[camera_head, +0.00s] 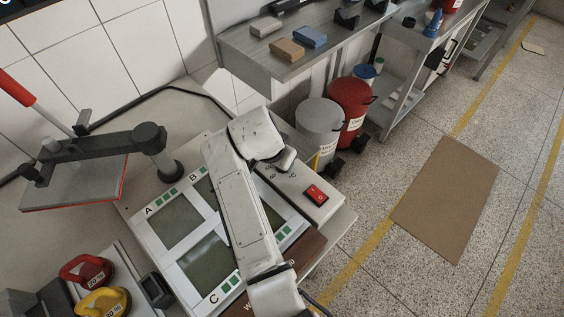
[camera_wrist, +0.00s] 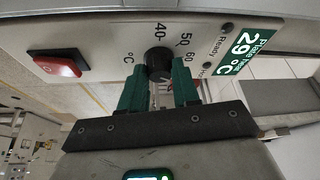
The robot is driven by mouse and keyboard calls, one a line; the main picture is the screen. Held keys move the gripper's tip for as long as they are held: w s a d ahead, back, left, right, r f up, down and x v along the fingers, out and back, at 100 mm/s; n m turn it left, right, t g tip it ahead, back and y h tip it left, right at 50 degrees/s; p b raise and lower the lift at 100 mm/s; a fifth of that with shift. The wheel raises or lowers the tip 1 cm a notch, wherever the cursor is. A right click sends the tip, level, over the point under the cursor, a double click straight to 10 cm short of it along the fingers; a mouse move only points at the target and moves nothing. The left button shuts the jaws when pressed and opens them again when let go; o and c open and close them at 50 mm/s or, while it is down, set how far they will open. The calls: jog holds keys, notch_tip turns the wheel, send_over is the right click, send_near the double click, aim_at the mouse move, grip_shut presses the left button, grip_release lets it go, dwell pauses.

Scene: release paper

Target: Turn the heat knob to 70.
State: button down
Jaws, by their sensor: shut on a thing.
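The heat knob (camera_wrist: 158,60) is a round black knob on a light grey control panel (camera_wrist: 100,40) in the wrist view. The scale marks 40, 50 and 60 and a °C sign show around it, turned sideways; 70 cannot be made out, and I see no clear pointer. My gripper (camera_wrist: 159,75) has green fingers, one on each side of the knob, shut on it. A green label on the panel reads 29 °C. In the head view my arm covers the knob and fingers; the panel's red switch (camera_head: 317,194) shows beside them.
The red switch also shows in the wrist view (camera_wrist: 57,65), left of my fingers. A raised grey plate with a red handle (camera_head: 16,87) stands left of the panel pads. Red (camera_head: 86,271) and yellow (camera_head: 103,302) weights sit at lower left.

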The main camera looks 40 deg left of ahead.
jog(key=shift+a+m+h+b, duration=0.1)
jog(key=shift+m+h+b, duration=0.4)
jog(key=shift+m, duration=0.6)
jog(key=c, duration=0.8)
grip_release()
jog(key=b+v, duration=0.1)
jog(key=v, duration=0.9)
jog(key=shift+s+r, duration=0.2)
jog(key=shift+r, duration=0.1)
